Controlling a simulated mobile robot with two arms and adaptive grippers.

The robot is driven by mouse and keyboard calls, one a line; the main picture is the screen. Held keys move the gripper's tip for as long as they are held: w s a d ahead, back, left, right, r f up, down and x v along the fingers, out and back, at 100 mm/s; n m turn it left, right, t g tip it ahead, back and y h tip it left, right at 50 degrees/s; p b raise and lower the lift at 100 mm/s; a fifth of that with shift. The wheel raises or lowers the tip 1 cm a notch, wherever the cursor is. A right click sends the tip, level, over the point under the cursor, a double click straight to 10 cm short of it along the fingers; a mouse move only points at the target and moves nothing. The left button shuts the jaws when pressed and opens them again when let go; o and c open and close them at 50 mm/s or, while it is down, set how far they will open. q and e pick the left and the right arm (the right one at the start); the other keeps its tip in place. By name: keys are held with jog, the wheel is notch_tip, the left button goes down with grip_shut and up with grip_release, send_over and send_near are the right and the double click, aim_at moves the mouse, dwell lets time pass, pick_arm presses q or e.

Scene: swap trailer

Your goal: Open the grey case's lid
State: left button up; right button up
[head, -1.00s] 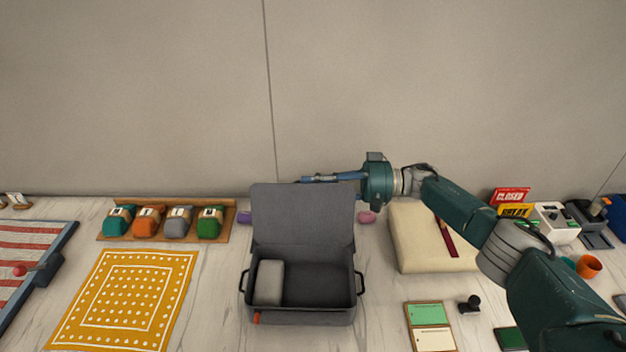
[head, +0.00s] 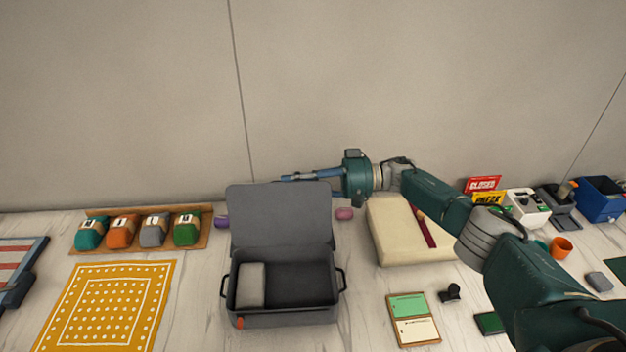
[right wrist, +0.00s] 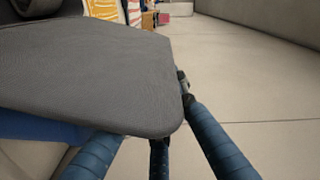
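The grey case (head: 285,318) stands on the table with its lid (head: 280,215) raised, leaning back behind the open body. A light grey block (head: 251,286) lies in the left part of the case; the rest of the inside is empty. My right gripper (head: 284,178) is at the lid's top edge, its blue fingers pointing left, just above or behind it. In the right wrist view the lid's corner (right wrist: 100,75) covers part of the fingers, which stand apart (right wrist: 160,120). I cannot tell whether they touch the lid. My left gripper is not in view.
A cream cushion-like block (head: 400,238) lies right of the case, under my right arm. A wooden rack (head: 205,220) with several coloured bags and a yellow patterned cloth (head: 105,310) are at left. A green and cream card holder (head: 413,318) lies at front right.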

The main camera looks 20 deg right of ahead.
jog(key=v, duration=1.1)
